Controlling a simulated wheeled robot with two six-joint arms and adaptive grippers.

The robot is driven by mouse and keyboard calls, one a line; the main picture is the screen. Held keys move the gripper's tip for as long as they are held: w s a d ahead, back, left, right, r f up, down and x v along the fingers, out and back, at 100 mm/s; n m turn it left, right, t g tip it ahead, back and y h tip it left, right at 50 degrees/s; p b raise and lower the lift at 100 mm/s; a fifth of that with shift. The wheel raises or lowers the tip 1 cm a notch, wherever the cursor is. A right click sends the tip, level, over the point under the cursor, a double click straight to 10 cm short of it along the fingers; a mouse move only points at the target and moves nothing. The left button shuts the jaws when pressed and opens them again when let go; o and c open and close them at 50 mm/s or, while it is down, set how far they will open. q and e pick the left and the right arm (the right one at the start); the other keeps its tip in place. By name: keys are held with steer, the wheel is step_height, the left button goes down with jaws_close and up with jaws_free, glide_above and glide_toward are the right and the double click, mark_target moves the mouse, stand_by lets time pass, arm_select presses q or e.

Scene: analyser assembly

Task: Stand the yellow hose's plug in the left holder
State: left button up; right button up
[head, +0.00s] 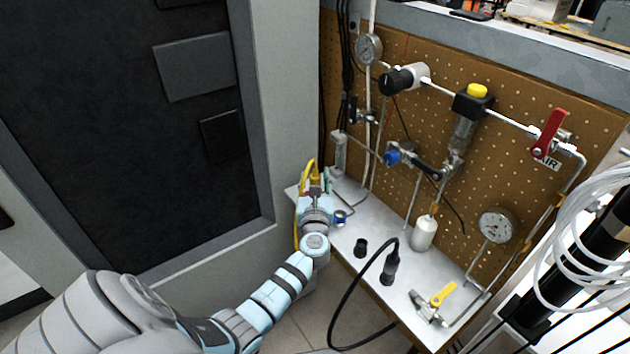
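The yellow hose (303,180) arches up at the back left of the white shelf and hangs down its left side. The yellow end at its plug (315,174) stands roughly upright at the fingertips of my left gripper (316,187). The fingers are small and partly hidden by the wrist, so I cannot tell whether they are shut on the plug. The left holder, a short black cup (360,247), stands empty on the shelf, right of and nearer than my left gripper. The right holder (387,278) has a black hose's plug (392,262) upright in it. My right gripper is out of view.
The white shelf (408,268) runs along a brown pegboard (440,130) with pipes and gauges. A white bottle (423,234) stands behind the holders. A yellow-handled valve (441,295) is at the near right. The black hose (345,300) loops off the front edge.

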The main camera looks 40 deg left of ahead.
arm_select(q)
jaws_close()
steer(key=shift+r+p, duration=2.25)
steer(key=shift+r, duration=0.1)
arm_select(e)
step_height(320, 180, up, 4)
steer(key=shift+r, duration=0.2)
